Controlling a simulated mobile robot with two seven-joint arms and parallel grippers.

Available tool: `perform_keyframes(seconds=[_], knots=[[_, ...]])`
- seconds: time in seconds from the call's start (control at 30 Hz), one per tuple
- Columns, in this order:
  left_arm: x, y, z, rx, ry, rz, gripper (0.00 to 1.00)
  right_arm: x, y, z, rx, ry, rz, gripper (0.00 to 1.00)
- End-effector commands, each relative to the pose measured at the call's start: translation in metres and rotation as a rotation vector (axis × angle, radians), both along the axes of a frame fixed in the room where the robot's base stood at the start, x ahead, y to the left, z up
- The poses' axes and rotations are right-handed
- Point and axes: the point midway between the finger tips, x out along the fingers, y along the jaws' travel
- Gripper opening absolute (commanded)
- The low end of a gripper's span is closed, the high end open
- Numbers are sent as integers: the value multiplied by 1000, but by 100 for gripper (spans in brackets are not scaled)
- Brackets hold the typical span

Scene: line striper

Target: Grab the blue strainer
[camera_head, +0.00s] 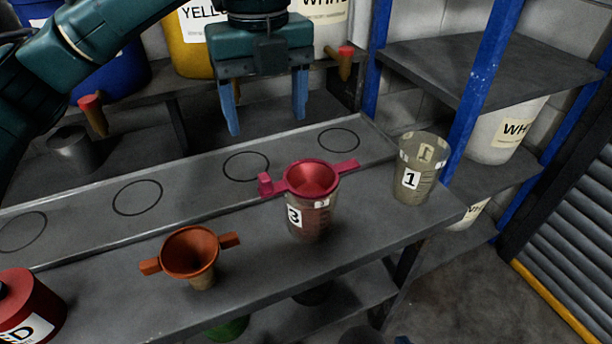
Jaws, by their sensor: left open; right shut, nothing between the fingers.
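I see no blue strainer in the head view. A pink-red strainer (313,178) with side handles sits on top of a clear cup marked 3 (309,222). An orange strainer (190,252) with two handles stands on the bench at front left. My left gripper (267,127) hangs from the top centre, pointing down, with its two blue fingers spread apart and nothing between them. It is above and behind the pink-red strainer, over the tray with circle marks. My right gripper is out of view.
A clear cup marked 1 (420,170) stands at the bench's right end. A red container (25,305) is at the lower left. Blue (118,72), yellow (190,50) and white buckets with taps stand behind. The circle-marked tray (190,182) is empty. A blue-post shelf rises at right.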

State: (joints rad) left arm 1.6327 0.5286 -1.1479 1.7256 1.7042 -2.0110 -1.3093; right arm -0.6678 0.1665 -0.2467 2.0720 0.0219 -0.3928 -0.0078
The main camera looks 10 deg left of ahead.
Motion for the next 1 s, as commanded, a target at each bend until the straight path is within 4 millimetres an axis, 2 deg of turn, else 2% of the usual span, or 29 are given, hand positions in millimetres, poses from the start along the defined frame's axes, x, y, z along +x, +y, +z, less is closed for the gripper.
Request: perform_keyframes(seconds=[0.13,0.3,0.57,0.9,1.0], knots=[[-1,0,-28,1,6,-3,71,-2,1,-7,2,3,4,0],[0,1,-57,1,3,-1,71,-2,3,-4,4,-7,10,0],[0,0,-79,-1,0,0,71,1,3,1,7,-19,12,0],[2,1,-124,-1,1,0,71,2,3,0,4,-16,12,0],[2,1,-128,-1,0,-1,71,1,3,-1,3,-13,11,0]])
